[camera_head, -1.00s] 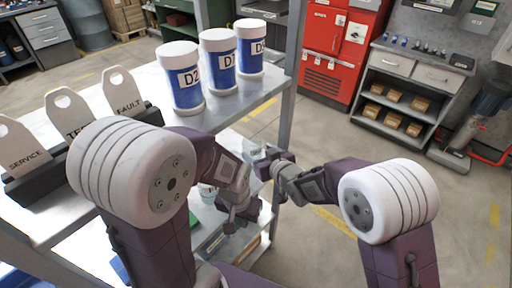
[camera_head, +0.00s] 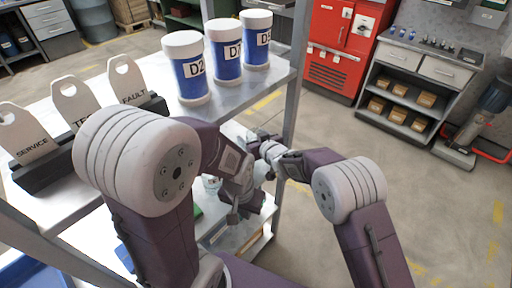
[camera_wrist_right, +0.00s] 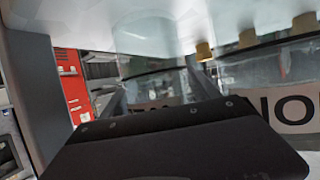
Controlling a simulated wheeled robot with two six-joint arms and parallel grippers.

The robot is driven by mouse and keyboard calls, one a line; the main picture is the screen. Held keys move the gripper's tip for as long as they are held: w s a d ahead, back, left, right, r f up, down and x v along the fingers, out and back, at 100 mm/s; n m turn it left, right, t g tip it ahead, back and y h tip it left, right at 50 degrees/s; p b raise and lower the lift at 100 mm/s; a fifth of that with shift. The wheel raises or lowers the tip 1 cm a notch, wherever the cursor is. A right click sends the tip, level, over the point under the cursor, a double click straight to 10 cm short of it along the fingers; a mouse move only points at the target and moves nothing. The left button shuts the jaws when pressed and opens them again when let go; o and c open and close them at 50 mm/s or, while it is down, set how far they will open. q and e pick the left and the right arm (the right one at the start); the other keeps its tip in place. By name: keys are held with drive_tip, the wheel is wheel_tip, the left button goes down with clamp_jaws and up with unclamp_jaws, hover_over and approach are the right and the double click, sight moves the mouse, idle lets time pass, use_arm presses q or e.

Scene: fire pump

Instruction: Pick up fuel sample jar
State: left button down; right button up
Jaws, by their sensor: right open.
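A small clear glass vessel (camera_head: 211,183) shows partly behind my left arm, low at the shelf unit; I cannot tell whether it is the fuel sample jar. In the right wrist view a clear, round-walled glass shape (camera_wrist_right: 150,45) stands just beyond the dark gripper body; it looks like a jar, its edges faint. My right gripper (camera_head: 262,143) is open at the shelf unit's right side; its fingertips are hard to make out. My left gripper (camera_head: 240,208) hangs just below it, and its jaws are too small to read.
Blue-and-white canisters (camera_head: 187,70) stand on the upper shelf (camera_head: 150,78). Label plates (camera_head: 78,103) stand in a dark rack at left. A grey shelf post (camera_head: 296,70) rises close to my right gripper. Open floor (camera_head: 340,130) lies to the right.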

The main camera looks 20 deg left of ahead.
drive_tip(key=c, duration=1.3)
wheel_tip(320, 180, up, 10)
drive_tip(key=p, duration=0.2)
